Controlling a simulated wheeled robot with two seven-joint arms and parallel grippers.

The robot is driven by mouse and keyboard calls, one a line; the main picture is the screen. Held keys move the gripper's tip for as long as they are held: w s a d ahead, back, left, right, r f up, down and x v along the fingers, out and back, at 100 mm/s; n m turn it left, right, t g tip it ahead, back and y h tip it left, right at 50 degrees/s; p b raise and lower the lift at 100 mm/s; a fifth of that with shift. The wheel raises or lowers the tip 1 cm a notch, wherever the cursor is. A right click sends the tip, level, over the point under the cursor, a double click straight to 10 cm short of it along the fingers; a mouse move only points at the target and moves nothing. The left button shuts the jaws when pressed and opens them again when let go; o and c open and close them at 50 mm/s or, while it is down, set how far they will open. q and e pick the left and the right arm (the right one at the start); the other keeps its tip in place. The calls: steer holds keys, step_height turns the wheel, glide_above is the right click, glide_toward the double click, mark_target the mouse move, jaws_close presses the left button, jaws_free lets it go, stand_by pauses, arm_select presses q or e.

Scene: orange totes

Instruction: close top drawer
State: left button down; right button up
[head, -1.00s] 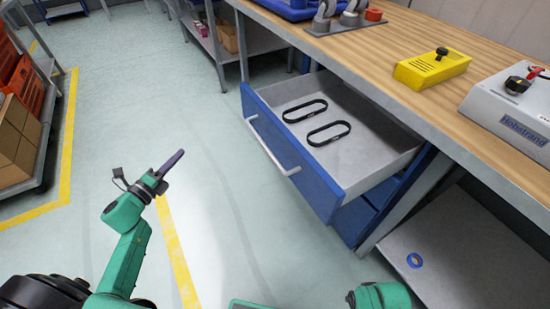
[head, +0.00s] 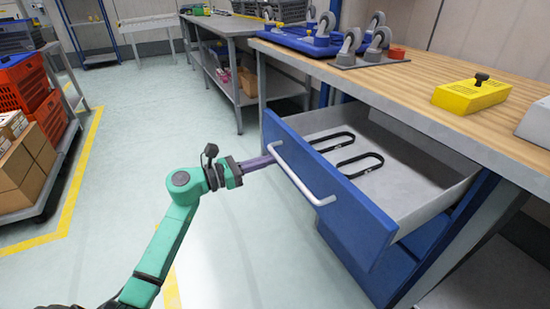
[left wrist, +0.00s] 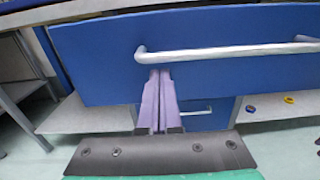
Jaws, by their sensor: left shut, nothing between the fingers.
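The top drawer (head: 345,205) has a blue front and stands pulled out from under the wooden workbench. Two black loop-shaped items (head: 345,155) lie on its grey floor. Its silver bar handle (head: 303,178) runs across the front. My left gripper (head: 272,157) has purple fingers, shut and empty, with tips close to the drawer front near the handle's left end. In the left wrist view the fingers (left wrist: 159,75) point at the blue front just below the handle (left wrist: 225,52); I cannot tell whether they touch. My right gripper is not in view.
The workbench top (head: 420,95) holds a yellow box (head: 470,95) and blue items with casters (head: 305,38). A lower blue drawer (head: 365,260) is shut below. A rack with red crates (head: 20,95) stands left. The floor between is clear.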

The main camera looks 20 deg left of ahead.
arm_select(q)
steer(key=shift+x, duration=1.15)
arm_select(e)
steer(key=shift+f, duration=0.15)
